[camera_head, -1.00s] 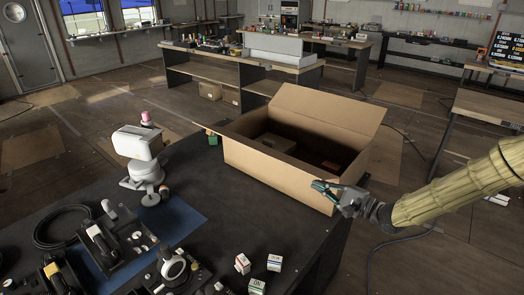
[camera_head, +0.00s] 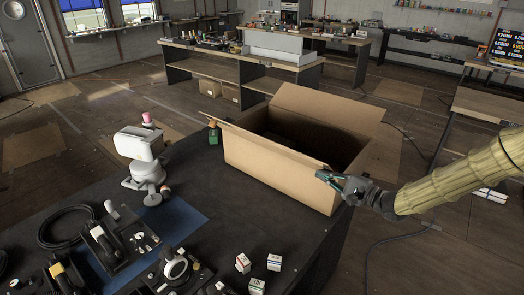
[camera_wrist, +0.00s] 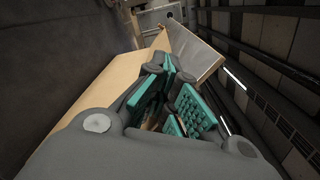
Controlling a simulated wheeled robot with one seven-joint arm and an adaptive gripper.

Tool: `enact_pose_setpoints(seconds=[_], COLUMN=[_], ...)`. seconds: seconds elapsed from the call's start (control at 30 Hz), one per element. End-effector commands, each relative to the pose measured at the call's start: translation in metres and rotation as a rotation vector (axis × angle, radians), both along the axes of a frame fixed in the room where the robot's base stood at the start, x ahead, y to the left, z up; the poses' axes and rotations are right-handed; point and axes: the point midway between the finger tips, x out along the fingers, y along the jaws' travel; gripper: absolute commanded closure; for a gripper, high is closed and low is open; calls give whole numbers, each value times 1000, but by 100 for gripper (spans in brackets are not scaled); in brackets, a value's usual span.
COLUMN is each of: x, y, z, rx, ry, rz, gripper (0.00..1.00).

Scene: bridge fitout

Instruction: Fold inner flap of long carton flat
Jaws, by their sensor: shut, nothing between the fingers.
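The long brown carton (camera_head: 265,167) stands open on the dark table. Its far flap (camera_head: 325,105) stands up, tilted back. A narrow flap (camera_head: 215,117) sticks out at its left end. The carton's inside is dark, and flaps in it cannot be made out. My gripper (camera_head: 323,175) is at the carton's near right corner, by the top edge of the near wall. Contact cannot be told. In the wrist view, my gripper's teal-padded fingers (camera_wrist: 178,105) are in front of a cardboard panel (camera_wrist: 105,95). The gripper is shut with nothing held.
A white device (camera_head: 140,150) stands left of the carton on the black table (camera_head: 225,225). Several small boxes (camera_head: 258,270) lie near the front edge. A green-based bottle (camera_head: 213,132) stands by the carton's left end. The tabletop between is clear.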

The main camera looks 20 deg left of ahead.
Motion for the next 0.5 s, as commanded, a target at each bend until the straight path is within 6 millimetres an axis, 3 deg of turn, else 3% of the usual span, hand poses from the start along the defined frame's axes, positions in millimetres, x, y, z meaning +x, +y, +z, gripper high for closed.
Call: enact_pose_setpoints(seconds=[0.17,0.5], x=[10,13], y=[-4,-5], z=[17,17], rx=[-1,0], ry=[-2,0], rz=[0,0], gripper=[100,100])
